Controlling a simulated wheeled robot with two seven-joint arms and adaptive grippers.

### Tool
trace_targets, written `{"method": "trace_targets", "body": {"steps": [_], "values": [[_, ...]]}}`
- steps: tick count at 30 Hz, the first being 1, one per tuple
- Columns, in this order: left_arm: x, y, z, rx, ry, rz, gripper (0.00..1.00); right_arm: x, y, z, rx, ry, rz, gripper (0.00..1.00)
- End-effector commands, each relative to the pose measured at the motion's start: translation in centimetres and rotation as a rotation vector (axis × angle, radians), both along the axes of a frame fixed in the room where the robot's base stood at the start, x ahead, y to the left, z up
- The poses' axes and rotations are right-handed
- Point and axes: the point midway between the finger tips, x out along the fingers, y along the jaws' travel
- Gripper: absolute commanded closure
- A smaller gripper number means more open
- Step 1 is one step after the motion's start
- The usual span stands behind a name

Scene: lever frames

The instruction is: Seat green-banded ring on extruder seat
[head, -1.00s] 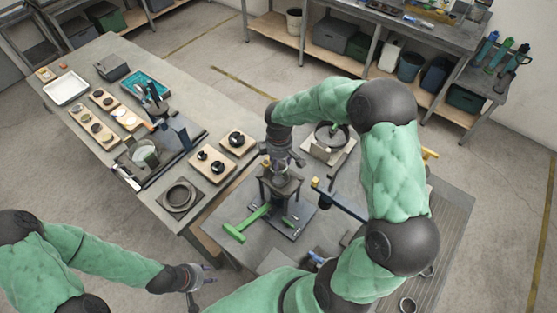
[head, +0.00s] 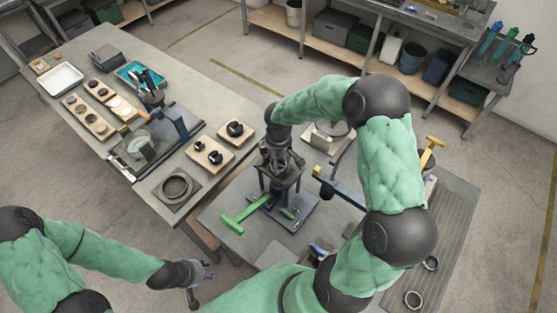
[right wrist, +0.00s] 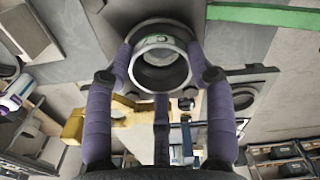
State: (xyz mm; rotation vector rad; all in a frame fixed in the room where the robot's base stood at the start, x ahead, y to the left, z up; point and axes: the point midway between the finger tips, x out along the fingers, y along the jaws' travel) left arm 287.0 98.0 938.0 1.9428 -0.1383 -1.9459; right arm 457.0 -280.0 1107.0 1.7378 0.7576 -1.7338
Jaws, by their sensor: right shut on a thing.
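My right gripper (head: 279,168) is over the top of the dark extruder stand (head: 287,196) in the head view. In the right wrist view, its purple fingers (right wrist: 160,62) are shut around a thick grey ring (right wrist: 133,60) with a green mark (right wrist: 157,39) on its rim. The gripper hides the stand's top and the ring in the head view, so I cannot tell whether the ring touches the seat. A green lever (head: 246,213) extends from the stand's left side. My left gripper (head: 203,281) is empty, its fingers apart, left of the stand's table.
A blue-black bar with a yellow end (head: 338,189) lies right of the stand. A round dish fixture (head: 329,137) is behind it.

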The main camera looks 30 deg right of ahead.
Motion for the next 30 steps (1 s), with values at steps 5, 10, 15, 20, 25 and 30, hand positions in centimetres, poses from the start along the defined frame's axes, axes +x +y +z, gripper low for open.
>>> {"method": "trace_targets", "body": {"steps": [5,10,15,20,25,30], "values": [[0.01,0.0,0.05,0.0,0.0,0.0,0.6,0.03,-0.01,0.07,-0.001,-0.001,0.0,0.81],[0.01,0.0,-0.03,0.0,0.0,0.0,0.6,0.02,-0.02,-0.02,-0.001,-0.001,0.0,0.81],[0.01,0.0,-0.21,0.0,0.0,0.0,0.6,0.02,-0.01,-0.25,0.0,0.0,0.0,0.81],[0.01,0.0,-0.38,0.0,0.0,0.0,0.6,0.02,-0.01,-0.46,0.0,0.0,0.0,0.81],[0.0,0.0,-0.55,0.0,0.0,0.0,0.6,0.02,-0.01,-0.68,0.0,0.0,0.0,0.81],[0.0,0.0,-0.73,0.0,0.0,0.0,0.6,0.02,-0.01,-0.89,0.0,0.0,0.0,0.81]]}}
